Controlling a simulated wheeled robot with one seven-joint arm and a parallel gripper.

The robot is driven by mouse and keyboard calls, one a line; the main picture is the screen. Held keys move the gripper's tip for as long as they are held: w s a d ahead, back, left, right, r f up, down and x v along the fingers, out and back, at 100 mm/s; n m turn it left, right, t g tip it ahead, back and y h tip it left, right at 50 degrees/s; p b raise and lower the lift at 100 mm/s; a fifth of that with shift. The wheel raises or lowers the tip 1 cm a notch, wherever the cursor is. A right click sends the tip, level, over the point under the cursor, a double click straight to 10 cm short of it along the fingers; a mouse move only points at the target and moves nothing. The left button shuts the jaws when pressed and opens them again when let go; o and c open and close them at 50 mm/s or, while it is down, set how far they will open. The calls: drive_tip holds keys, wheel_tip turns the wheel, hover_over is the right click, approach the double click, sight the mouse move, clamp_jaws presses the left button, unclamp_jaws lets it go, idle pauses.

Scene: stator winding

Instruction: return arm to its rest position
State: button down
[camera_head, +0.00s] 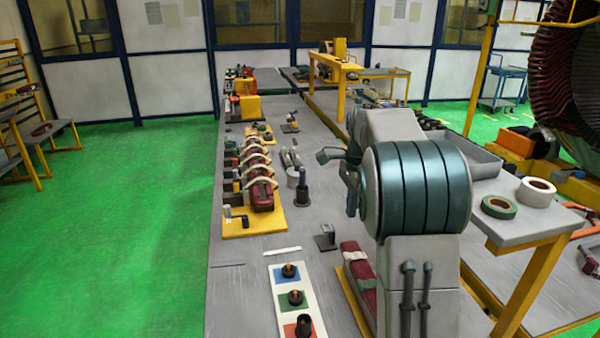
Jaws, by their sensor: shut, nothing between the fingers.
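I cannot make out my gripper or its fingertips in the head view. A large grey body with a teal, dark-banded cylinder fills the near right of the view, and I cannot tell for certain whether it is part of my arm. It hides part of the bench behind it.
The long grey workbench (235,300) carries a coil row on a yellow base (248,222) and a panel with coloured squares (280,275). Green and white tape rolls (499,207) lie on a side table (515,230). Green floor (110,220) is clear at left.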

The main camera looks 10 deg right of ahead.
drive_tip(key=s+a+f+n+t, duration=0.1)
drive_tip(key=s+a+n, duration=0.2)
drive_tip(key=s+n, duration=0.3)
drive_tip(key=s+a+f+n+t, duration=0.1)
drive_tip(key=s+a+n, duration=0.2)
drive_tip(key=s, duration=0.9)
drive_tip(key=s+a+f+n+t, duration=0.1)
drive_tip(key=s+a+n, duration=0.2)
drive_tip(key=s+n, duration=0.5)
drive_tip(key=shift+s+f+n+h, duration=0.4)
drive_tip(key=shift+s, duration=0.7)
